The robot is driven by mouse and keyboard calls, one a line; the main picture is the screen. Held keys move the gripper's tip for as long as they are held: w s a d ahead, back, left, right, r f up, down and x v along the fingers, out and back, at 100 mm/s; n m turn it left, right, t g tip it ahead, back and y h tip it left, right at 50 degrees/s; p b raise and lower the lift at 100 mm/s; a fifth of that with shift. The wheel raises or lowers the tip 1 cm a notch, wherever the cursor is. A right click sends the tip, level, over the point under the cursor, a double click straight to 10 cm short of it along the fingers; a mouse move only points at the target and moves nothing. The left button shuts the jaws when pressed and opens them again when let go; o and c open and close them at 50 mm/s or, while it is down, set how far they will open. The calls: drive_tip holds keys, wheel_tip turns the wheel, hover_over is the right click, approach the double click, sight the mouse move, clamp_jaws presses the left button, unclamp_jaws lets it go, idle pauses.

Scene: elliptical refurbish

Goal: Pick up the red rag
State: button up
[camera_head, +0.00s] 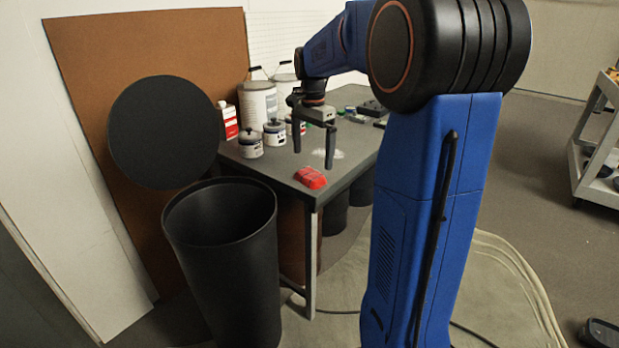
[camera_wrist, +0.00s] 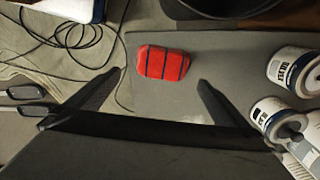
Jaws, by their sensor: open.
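The red rag (camera_head: 311,177) lies folded on the grey table (camera_head: 273,174), close to its front corner. It has dark stripes and shows whole in the wrist view (camera_wrist: 163,62), near the table's edge. My gripper (camera_head: 313,160) is open and empty above the table, fingers pointing down. In the wrist view the two fingertips (camera_wrist: 160,76) stand wide apart, one to each side of the rag's lower end in the picture. The gripper appears to be above the rag and not touching it.
Several small cans (camera_head: 250,144), a red-and-white container (camera_head: 228,119) and large white buckets (camera_head: 257,103) stand at the table's back left. A tall black bin (camera_head: 222,260) stands in front of the table. Cables (camera_wrist: 75,45) lie on the floor cover. A cart (camera_head: 597,150) stands far right.

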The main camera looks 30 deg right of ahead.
sight(309, 173)
drive_tip(key=shift+w+a+f, duration=0.1)
drive_tip(key=shift+a+f, duration=0.1)
drive_tip(key=shift+f, duration=1.35)
drive_tip(key=shift+w+a+f, duration=0.1)
drive_tip(key=shift+a+f, duration=0.05)
drive_tip(key=shift+f, duration=1.35)
drive_tip(key=shift+c, duration=0.3)
drive_tip(key=c, duration=1)
